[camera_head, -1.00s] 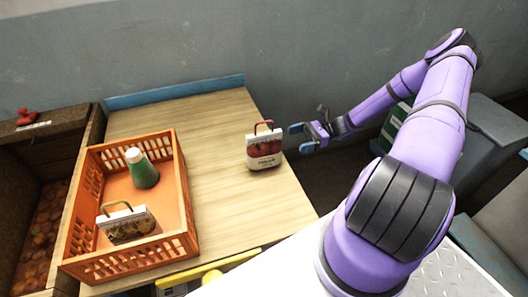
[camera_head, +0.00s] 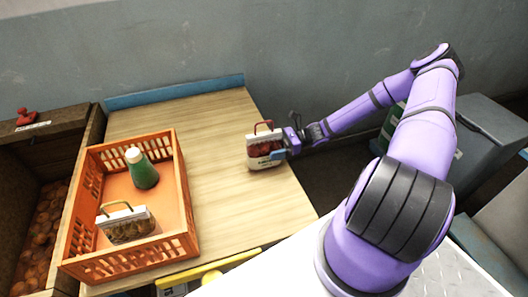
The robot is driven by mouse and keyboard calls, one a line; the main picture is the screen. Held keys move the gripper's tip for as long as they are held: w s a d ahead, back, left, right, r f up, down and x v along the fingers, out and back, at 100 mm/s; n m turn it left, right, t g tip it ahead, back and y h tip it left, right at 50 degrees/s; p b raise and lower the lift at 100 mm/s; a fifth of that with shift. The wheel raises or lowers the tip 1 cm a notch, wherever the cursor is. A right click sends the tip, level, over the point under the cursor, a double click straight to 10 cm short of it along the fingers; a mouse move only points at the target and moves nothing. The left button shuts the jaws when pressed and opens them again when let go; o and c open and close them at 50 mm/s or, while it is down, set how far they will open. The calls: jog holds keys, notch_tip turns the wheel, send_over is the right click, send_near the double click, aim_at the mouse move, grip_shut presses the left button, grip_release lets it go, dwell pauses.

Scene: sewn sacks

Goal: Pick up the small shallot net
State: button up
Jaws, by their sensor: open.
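The small shallot net (camera_head: 258,152) is a white-banded pack with dark red contents and a red handle loop on top. It stands upright on the right part of the wooden table (camera_head: 220,215). My gripper (camera_head: 282,150) is open at the right side of the net, with its blue-tipped fingers reaching to it. One finger overlaps the net's right edge in the picture. I cannot tell whether it touches. The far finger is partly hidden.
An orange crate (camera_head: 181,215) stands on the table's left, holding a green bottle (camera_head: 143,172) with a white cap and another handled net (camera_head: 128,228). A wooden bin with onion-like contents (camera_head: 40,235) lies further left. The table between crate and net is clear.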

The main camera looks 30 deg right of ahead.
jog(key=shift+a, duration=0.1)
jog(key=c, duration=1.5)
jog(key=shift+o, duration=0.2)
jog(key=shift+r, duration=0.1)
